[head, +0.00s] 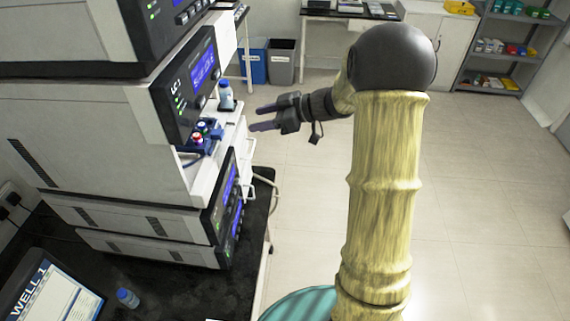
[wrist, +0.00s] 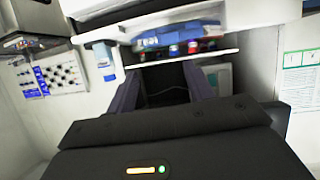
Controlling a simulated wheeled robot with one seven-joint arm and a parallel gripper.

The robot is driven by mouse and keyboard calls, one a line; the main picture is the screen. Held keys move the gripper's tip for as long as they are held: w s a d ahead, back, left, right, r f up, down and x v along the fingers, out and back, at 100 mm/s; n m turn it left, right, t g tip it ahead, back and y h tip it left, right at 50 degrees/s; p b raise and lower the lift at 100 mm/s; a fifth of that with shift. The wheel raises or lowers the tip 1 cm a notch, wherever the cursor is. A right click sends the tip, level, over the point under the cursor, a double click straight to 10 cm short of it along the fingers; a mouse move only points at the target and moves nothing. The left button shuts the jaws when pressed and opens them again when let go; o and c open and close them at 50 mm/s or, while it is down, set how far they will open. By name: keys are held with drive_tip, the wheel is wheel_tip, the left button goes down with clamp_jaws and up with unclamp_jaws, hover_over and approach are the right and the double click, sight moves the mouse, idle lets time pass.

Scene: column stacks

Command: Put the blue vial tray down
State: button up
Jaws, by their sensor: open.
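The blue vial tray (head: 211,145) sits on the narrow white shelf (head: 225,137) of the instrument stack in the head view, with red-, green- and dark-capped vials in it. My gripper (head: 255,118) is open and empty, to the right of the tray and apart from it, its fingers pointing left towards the stack. In the wrist view the blue tray (wrist: 178,29) shows with its vials beyond the open fingers (wrist: 162,70), which hold nothing. The tray's underside is hidden, so its contact with the shelf cannot be seen closely.
A blue-capped bottle (head: 226,97) stands on the shelf behind the tray. The LC instrument (head: 185,85) rises close on the left. Another bottle (head: 128,298) stands on the black bench. Blue (head: 253,62) and grey bins (head: 281,64) stand at the back. The floor right of the stack is clear.

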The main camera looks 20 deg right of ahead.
drive_tip(key=s+d+f+m+t+h, duration=0.25)
drive_tip(key=s+d+m+h, duration=0.2)
drive_tip(key=m+h, duration=0.55)
drive_tip(key=s+a+f+m+g+h, duration=0.1)
drive_tip(key=s+f+g, duration=0.2)
drive_tip(key=s, duration=0.6)
drive_tip(key=s+a+f+m+g+h, duration=0.1)
drive_tip(key=s+f+g, duration=0.1)
drive_tip(key=s, duration=0.8)
drive_tip(key=shift+s+f+m+g, duration=0.25)
drive_tip(key=shift+f+m+g, duration=0.15)
drive_tip(key=shift+g, duration=0.25)
